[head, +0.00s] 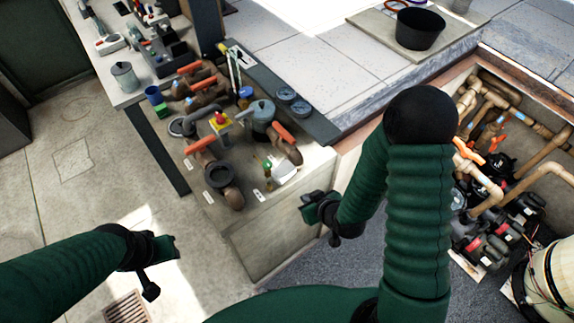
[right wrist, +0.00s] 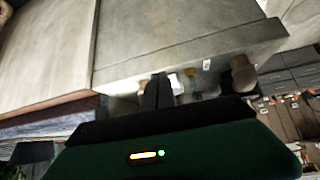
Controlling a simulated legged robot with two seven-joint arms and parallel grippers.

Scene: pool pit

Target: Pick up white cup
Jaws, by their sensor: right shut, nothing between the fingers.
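A pale grey-white, cup-like container (head: 125,77) stands on the bench at the upper left in the head view; I cannot tell for sure that it is the white cup. A small white object (head: 285,172) lies at the front of the pipe-fitted counter (head: 262,222); its shape is unclear. My right gripper (head: 308,208) is in front of that counter, low and apart from both objects. Its dark fingers (right wrist: 157,91) are together and empty in the right wrist view. My left gripper (head: 170,247) hangs over the floor at the lower left, and its jaws are unclear.
Pipes with orange-handled valves (head: 202,143) and a blue cup (head: 154,95) crowd the counter area. A black bucket (head: 418,30) stands on the ledge at top right. A pit with pipes and pumps (head: 505,165) lies at right. Floor (head: 75,165) at left is clear.

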